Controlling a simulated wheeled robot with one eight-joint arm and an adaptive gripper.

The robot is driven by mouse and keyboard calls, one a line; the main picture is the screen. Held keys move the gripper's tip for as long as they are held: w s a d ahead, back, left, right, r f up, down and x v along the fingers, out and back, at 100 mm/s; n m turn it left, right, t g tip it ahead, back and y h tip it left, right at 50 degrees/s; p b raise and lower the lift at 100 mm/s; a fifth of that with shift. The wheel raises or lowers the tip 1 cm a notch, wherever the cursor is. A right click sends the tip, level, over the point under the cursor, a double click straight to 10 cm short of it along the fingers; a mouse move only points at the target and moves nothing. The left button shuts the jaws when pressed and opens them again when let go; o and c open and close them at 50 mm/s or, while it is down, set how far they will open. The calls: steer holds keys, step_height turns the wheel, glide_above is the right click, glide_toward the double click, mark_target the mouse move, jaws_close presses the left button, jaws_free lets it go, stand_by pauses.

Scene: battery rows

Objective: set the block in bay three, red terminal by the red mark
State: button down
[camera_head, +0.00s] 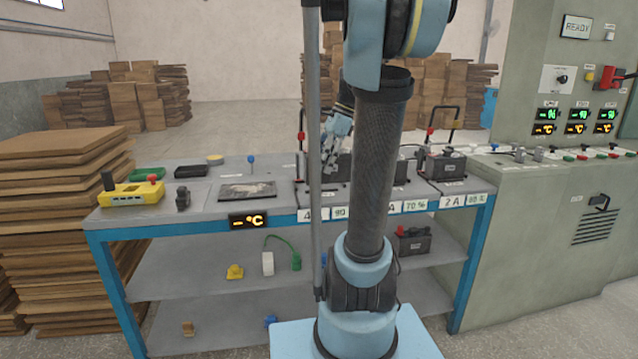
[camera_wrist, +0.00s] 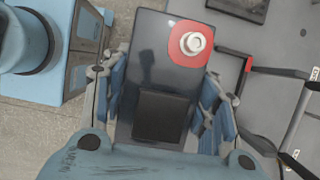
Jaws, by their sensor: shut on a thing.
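My gripper (camera_wrist: 160,105) is shut on a dark block (camera_wrist: 150,65), with one finger on each long side. The block has a round metal terminal on a red patch (camera_wrist: 190,43) at its upper right in the wrist view. A black square lies on its face nearer the gripper. In the head view my gripper (camera_head: 336,150) is over the workbench, left of my arm column, by a dark block shape (camera_head: 342,170). Whether that shape is the held block is unclear. My arm hides part of the middle bays. I cannot tell the bay numbers or the block's height.
Another dark block (camera_head: 446,166) stands in the right bay, beside a black bar with a red end. A dark block (camera_head: 412,240) with red lies on the lower shelf. The yellow device (camera_head: 132,194) is at the bench's left. The wrist view shows a red strip (camera_wrist: 244,75) beside black bars.

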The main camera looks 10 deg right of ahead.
steer(key=shift+w+f, duration=1.1)
steer(key=shift+w, duration=1)
steer(key=shift+w+f, duration=1.05)
steer(key=shift+w, duration=1.1)
steer(key=shift+w+f, duration=1.1)
steer(key=shift+w, duration=1)
steer(key=shift+w+f, duration=0.7)
steer(key=c, duration=0.9)
jaws_free()
steer(key=shift+f, duration=0.1)
steer(key=d+r, duration=0.1)
steer(key=d, duration=0.3)
steer(key=d+r, duration=0.1)
steer(key=d, duration=0.3)
steer(key=d+r, duration=0.1)
steer(key=d, duration=0.4)
steer(key=shift+d, duration=0.1)
